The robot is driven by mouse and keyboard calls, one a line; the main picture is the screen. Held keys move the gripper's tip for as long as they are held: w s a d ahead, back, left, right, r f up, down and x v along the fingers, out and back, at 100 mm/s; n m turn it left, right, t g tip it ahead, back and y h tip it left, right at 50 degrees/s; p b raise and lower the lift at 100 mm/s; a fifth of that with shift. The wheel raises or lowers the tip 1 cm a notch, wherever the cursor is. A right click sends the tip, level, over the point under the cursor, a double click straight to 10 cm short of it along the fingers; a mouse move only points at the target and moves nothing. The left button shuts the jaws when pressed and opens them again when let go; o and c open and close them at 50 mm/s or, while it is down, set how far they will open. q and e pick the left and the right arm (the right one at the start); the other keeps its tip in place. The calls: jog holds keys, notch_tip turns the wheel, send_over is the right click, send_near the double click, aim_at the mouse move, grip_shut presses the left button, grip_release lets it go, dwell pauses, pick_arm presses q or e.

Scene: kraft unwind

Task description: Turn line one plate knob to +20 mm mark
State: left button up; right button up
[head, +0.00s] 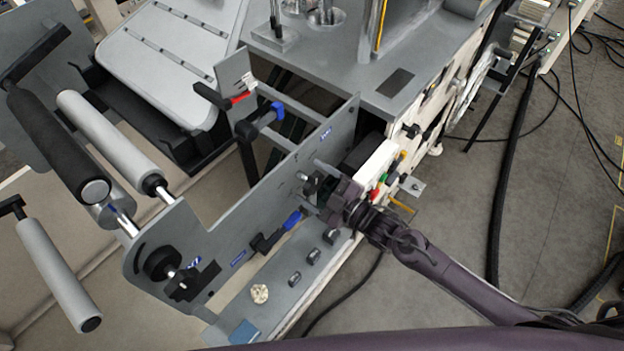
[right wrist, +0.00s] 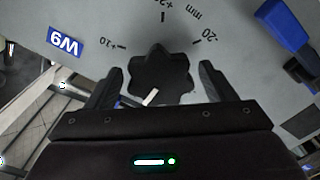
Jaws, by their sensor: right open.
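The plate knob (right wrist: 160,75) is a black lobed knob with a white pointer line, on a grey plate (right wrist: 215,60) in the right wrist view. The pointer line lies on the knob's lower side in that picture, away from the printed marks. A "+10" mark shows left of the knob, a partly cut-off "+2…" mark above it, and "-20" with "mm" at upper right. My right gripper (right wrist: 161,68) is open, with one finger on each side of the knob and visible gaps between. In the head view my right gripper (head: 328,190) is at the plate, partly hiding the knob.
A blue-ended black lever (head: 292,219) sits below the gripper on the plate; a blue part (right wrist: 285,22) shows at upper right in the wrist view. Colored buttons (head: 376,192) are close by on the right. Rollers (head: 60,275) stand at left. Floor at right has cables.

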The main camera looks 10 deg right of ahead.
jog(key=shift+w+a, duration=0.2)
jog(key=shift+a, duration=0.05)
jog(key=c, duration=1)
